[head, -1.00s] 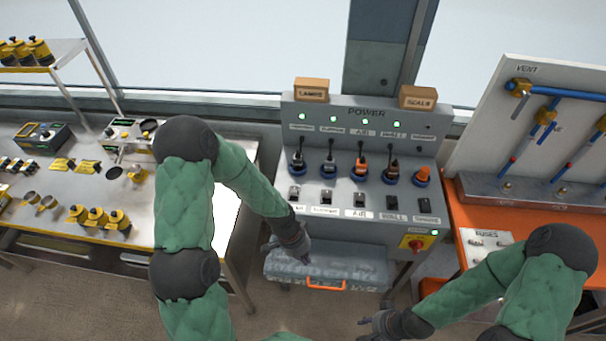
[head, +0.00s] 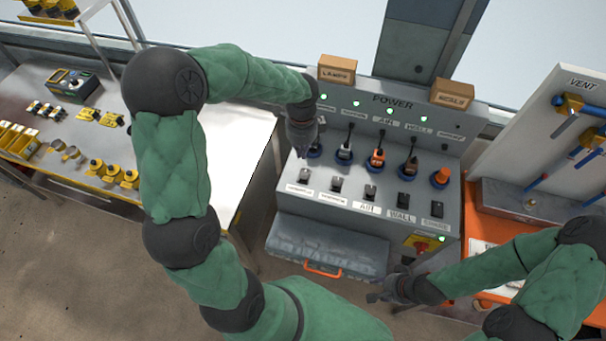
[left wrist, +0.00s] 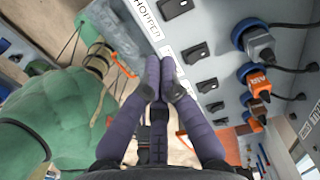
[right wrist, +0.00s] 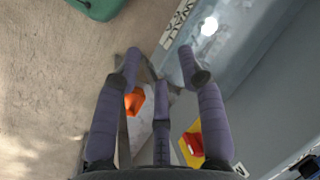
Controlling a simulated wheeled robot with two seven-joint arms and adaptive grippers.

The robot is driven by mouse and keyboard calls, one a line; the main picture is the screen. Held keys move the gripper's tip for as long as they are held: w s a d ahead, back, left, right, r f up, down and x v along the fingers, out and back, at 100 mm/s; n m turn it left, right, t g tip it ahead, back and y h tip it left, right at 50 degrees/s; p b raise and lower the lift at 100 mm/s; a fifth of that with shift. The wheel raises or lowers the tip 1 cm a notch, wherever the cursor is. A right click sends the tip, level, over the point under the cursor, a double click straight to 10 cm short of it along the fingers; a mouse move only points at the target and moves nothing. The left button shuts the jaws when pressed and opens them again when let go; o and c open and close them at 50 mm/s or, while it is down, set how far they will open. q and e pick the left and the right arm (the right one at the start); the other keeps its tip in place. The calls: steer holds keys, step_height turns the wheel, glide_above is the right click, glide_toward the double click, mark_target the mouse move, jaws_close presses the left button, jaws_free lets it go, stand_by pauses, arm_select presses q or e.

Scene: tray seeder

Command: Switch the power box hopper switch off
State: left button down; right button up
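The grey power box (head: 345,228) has a row of black rocker switches below its plugs. The hopper switch (head: 304,175) is at the left end of the row. In the left wrist view it shows at the top (left wrist: 177,7), beside the HOPPER label (left wrist: 146,18). My left gripper (head: 301,153) is over the left end of the panel, just above that switch in the picture; contact cannot be told. Its fingers (left wrist: 161,62) are together and empty. My right gripper (head: 375,294) is open and empty, low near the box's front right; its fingers (right wrist: 160,58) are apart.
Plugs with black cables (head: 377,157) stand behind the switches. Green lamps (head: 389,111) glow above. A red knob on a yellow plate (head: 420,244) sits at the lower right. A metal bench (head: 225,165) stands left, an orange bench (head: 520,228) right.

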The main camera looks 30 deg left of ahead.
arm_select(q)
steer(key=shift+f, duration=0.1)
steer(key=shift+f+p, duration=0.55)
stand_by(0.3)
